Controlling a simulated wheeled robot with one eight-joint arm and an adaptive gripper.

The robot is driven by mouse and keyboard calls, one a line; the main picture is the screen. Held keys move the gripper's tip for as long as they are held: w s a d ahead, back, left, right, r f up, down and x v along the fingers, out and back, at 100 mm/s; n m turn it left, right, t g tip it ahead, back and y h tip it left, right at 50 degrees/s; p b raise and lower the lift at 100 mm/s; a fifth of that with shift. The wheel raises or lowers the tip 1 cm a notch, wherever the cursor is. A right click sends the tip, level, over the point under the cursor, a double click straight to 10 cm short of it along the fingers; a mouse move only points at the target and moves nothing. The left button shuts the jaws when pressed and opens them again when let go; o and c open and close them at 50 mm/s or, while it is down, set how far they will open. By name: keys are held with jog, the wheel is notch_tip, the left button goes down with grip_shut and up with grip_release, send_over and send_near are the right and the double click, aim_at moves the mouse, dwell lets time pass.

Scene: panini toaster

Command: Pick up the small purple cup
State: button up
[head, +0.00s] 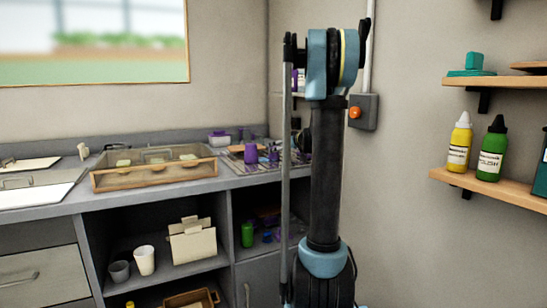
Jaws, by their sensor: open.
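A small purple cup-like object (251,153) stands upright on a dark patterned mat (237,165) at the right end of the counter, left of my arm. Several other purple bits are near it, too small to make out. My arm stands upright right of centre and covers part of the counter's right end. I cannot make out my gripper's fingers in this view.
The grey counter (110,197) holds a wooden tray (130,182) left of the mat and a white container (219,138) behind it. An open shelf below holds a white cup (145,260) and a green bottle (247,235). Wall shelves (490,186) with bottles are right.

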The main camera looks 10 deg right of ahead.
jog(key=shift+x, duration=2.55)
jog(key=shift+d, duration=0.2)
jog(key=c, duration=1.2)
